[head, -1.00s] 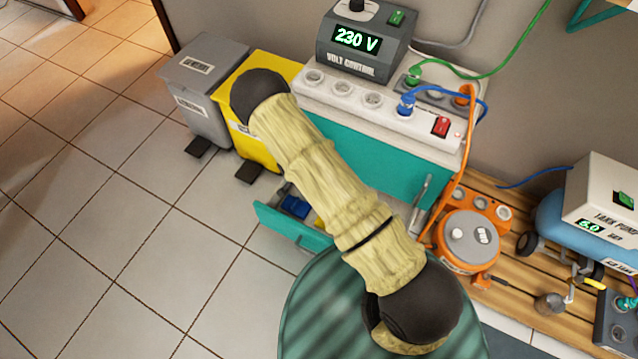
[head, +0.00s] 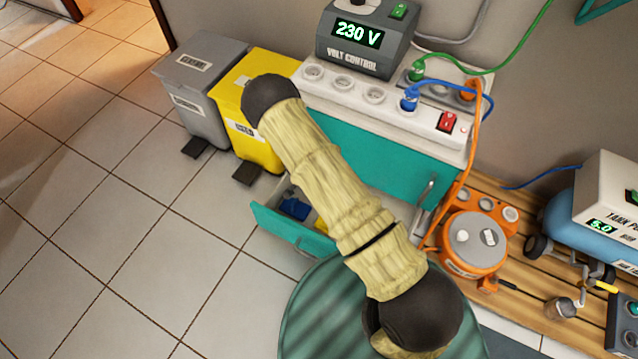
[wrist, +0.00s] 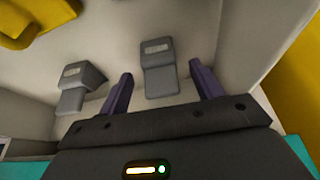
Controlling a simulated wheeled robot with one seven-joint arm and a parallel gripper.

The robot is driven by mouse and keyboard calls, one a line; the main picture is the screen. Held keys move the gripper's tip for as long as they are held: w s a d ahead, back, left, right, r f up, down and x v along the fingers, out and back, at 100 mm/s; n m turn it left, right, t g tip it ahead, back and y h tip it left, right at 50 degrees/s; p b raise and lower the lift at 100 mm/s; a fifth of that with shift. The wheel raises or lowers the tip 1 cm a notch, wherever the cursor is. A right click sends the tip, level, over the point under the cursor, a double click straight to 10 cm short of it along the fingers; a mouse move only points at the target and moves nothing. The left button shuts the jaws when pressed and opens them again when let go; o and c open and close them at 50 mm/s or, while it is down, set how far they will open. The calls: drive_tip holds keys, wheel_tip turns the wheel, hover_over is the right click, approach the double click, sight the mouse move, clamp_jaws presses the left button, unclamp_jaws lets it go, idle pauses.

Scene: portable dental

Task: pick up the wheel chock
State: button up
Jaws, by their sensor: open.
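My gripper (wrist: 158,88) is open, with its two purple fingers apart and nothing held between them. In the wrist view, a grey labelled block (wrist: 158,68) lies ahead, between the lines of the fingertips. A second grey, wedge-like block (wrist: 82,86) with a label lies to its left, near the left finger. Both are on a pale surface. Either may be the wheel chock; I cannot tell for certain. In the head view my gripper is hidden behind my arm, and no chock can be made out there.
A teal drawer (head: 288,232) stands open with blue and yellow things in it. A yellow bin (head: 232,95) and a grey bin (head: 200,75) stand left of the cabinet. An orange pot-like device (head: 472,240) sits on wooden slats at right. The tiled floor at left is clear.

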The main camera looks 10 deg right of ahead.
drive_tip(key=c, duration=1.2)
drive_tip(key=shift+o, duration=0.2)
drive_tip(key=shift+r, duration=0.1)
